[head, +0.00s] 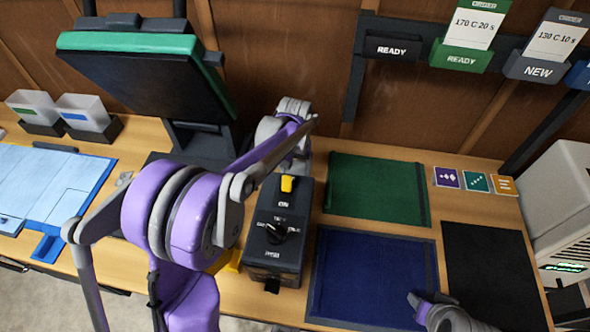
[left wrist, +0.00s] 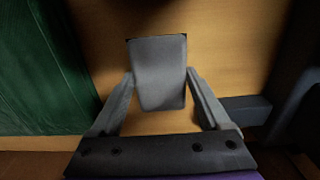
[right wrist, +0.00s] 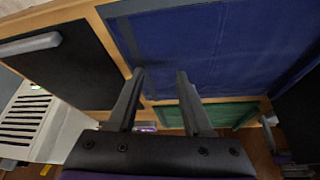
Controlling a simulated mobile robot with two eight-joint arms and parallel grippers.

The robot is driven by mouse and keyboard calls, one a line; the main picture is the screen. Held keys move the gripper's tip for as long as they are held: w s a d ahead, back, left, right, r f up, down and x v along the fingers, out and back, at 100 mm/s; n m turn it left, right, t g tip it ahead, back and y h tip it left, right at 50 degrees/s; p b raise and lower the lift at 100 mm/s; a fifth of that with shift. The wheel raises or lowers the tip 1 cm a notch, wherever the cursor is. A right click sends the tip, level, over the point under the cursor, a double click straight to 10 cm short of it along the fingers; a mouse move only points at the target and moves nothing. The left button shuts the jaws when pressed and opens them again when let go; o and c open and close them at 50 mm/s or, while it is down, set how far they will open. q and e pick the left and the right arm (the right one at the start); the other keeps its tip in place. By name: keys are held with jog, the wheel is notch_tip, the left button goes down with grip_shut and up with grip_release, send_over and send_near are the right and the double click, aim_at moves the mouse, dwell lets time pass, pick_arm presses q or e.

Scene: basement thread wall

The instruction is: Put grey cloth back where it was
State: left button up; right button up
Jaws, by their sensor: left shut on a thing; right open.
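My left gripper (left wrist: 160,78) is shut on a grey, flat, rounded piece with a dark far edge, which looks like the grey cloth (left wrist: 158,85). In the left wrist view it is between the two fingers, over bare wood. In the head view my left arm reaches over the dark control box to the back of the table, near the wall; the cloth cannot be made out there. My right gripper (head: 418,300) is over the near right part of the blue mat (head: 365,275). In the right wrist view its fingers (right wrist: 160,75) are apart and empty.
The dark control box (head: 280,220) has a yellow switch. A green mat (head: 375,190) lies behind the blue one, a black mat (head: 495,270) to the right. A press (head: 145,85) stands open at left, beside a light blue sheet (head: 55,185). Order cards hang on the wall rail.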

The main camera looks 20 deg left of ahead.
aim_at(295, 172)
pick_arm(q)
jog(key=shift+f, duration=0.15)
jog(key=o, duration=1.2)
jog(key=shift+c, duration=0.2)
notch_tip(295, 172, up, 12)
jog(key=shift+r+p, duration=0.2)
jog(key=shift+p, duration=0.25)
